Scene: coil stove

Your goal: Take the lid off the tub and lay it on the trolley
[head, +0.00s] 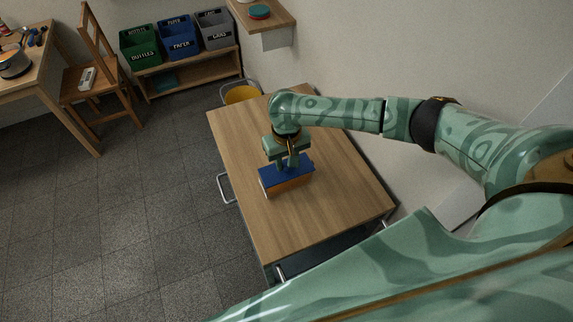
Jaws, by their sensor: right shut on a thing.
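The tub (292,188) is a small orange-brown box near the middle of the wooden trolley top (262,225). Its flat blue lid (270,181) lies over the tub, and I cannot tell whether there is a gap between them. My right gripper (289,163) points down from above and is shut on the lid, near its middle. The exact grip point is partly hidden by the fingers. My left gripper is not in view.
Bare trolley top lies in front of and behind the tub. A yellow bucket (242,94) stands behind the trolley. Green, blue and grey bins (180,40) sit on a low shelf at the back. A chair (98,75) and a table (32,66) stand at left.

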